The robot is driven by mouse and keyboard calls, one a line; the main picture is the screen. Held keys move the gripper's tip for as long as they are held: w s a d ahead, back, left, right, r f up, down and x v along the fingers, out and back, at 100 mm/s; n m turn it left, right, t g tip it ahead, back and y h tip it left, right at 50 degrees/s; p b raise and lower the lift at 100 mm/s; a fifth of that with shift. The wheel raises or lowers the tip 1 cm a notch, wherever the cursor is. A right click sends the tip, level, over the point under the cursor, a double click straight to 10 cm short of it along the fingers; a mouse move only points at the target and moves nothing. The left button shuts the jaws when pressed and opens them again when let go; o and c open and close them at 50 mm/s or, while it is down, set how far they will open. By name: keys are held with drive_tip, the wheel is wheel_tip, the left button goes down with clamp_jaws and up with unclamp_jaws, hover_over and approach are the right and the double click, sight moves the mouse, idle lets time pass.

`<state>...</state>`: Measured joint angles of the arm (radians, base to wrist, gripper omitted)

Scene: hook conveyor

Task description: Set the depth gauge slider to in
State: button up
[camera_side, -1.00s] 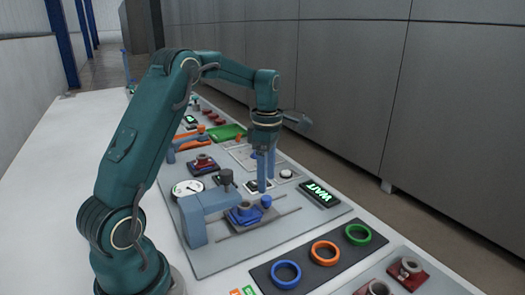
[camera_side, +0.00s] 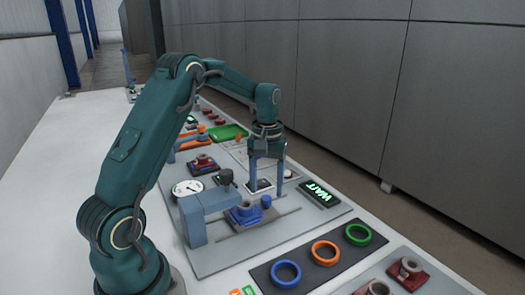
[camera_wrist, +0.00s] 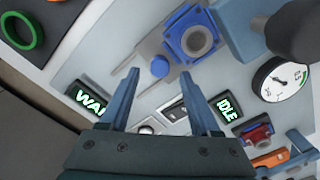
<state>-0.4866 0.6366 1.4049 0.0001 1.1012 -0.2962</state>
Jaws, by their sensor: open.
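The depth gauge station has a blue bracket (camera_side: 207,204) with a round white dial (camera_side: 187,188) beside it. A blue block with a grey ring-shaped part (camera_side: 243,213) sits under the bracket's arm, and it shows in the wrist view (camera_wrist: 196,40). A small round blue knob (camera_side: 266,201), apparently the slider's, stands beside the block; it is also in the wrist view (camera_wrist: 159,67). My gripper (camera_side: 267,189) is open and points down, just behind the knob in the side view. In the wrist view its fingers (camera_wrist: 161,82) are wide apart, with the knob seen beyond the gap between their tips. Contact is not visible.
A lit WAIT display (camera_side: 319,193) is right of my gripper. A small switch plate (camera_wrist: 175,110) lies between the fingers in the wrist view, with an IDLE display (camera_wrist: 228,107) nearby. A black knob (camera_side: 226,176) rises above the bracket. Coloured rings (camera_side: 325,252) lie in front.

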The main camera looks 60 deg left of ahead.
drive_tip(key=shift+f, duration=1.35)
clamp_jaws()
idle(0.4)
